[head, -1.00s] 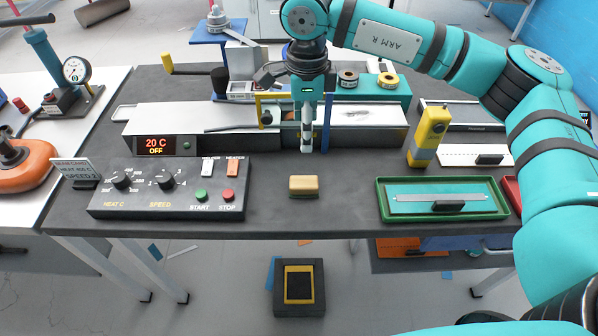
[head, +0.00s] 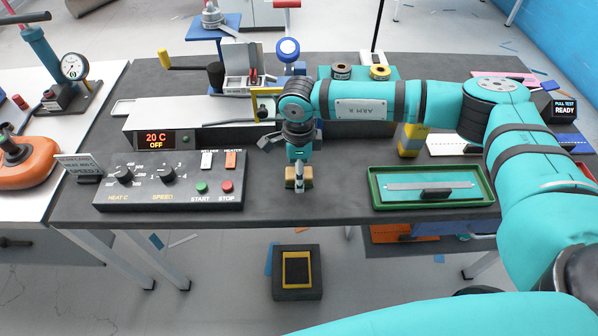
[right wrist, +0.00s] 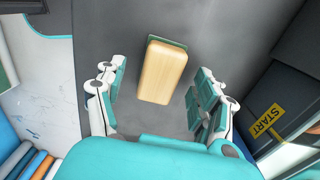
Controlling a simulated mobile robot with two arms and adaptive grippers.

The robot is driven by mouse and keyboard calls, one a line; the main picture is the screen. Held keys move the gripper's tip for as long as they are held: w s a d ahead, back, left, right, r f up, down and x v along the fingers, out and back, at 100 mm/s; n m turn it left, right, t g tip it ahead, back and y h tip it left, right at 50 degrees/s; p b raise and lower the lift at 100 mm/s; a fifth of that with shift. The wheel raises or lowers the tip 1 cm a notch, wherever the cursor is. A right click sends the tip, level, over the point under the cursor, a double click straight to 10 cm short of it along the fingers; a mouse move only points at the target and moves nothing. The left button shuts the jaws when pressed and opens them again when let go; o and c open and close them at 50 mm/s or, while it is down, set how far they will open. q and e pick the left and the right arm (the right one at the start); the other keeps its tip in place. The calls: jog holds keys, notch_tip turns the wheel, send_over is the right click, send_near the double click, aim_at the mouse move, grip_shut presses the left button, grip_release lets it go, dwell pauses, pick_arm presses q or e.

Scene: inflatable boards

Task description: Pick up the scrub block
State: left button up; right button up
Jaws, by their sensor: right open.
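The scrub block (head: 291,184) is a small tan block on the dark bench top, left of the green tray. In the right wrist view the scrub block (right wrist: 163,72) shows a pale tan body with a dark green layer at its far edge. My right gripper (head: 299,180) is over the block and partly hides it in the head view. In the right wrist view my right gripper (right wrist: 160,88) is open, with one finger on each side of the block and gaps between. My left gripper is in neither view.
The control panel (head: 140,190) with knobs and START and STOP buttons stands left of the block. A green-rimmed tray (head: 375,190) lies to the right. A long metal heater unit (head: 205,112) and a yellow tool (head: 410,142) stand behind. The bench's front edge is close.

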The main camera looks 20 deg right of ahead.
jog(key=shift+f, duration=0.6)
jog(key=c, duration=1.3)
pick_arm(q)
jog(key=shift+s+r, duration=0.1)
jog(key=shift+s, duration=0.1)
pick_arm(e)
jog(key=shift+o, duration=0.2)
jog(key=shift+r, duration=0.1)
